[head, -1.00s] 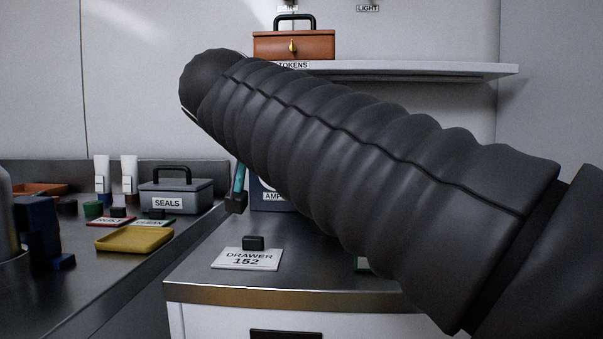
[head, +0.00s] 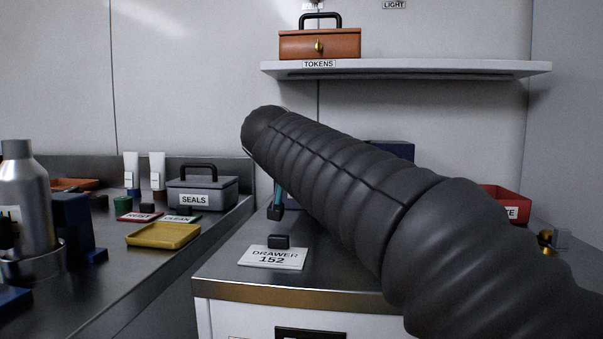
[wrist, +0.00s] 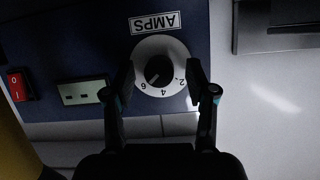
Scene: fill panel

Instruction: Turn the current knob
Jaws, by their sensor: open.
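The current knob (wrist: 159,70) is a dark round knob on a white numbered dial, under an AMPS label (wrist: 154,22) that appears upside down in the wrist view. It sits on the dark blue panel of a box (wrist: 75,35). My gripper (wrist: 162,78) is open, with one finger on each side of the dial in that view. Whether the fingers touch the knob cannot be told. In the head view my arm hides most of the blue box (head: 392,150), and the knob is hidden. Part of my gripper (head: 276,207) shows below the arm.
A red rocker switch (wrist: 18,86) and a pale display (wrist: 83,92) share the panel. A yellow tray (head: 163,236) and a SEALS box (head: 203,190) stand left. A red bin (head: 510,203) is at right.

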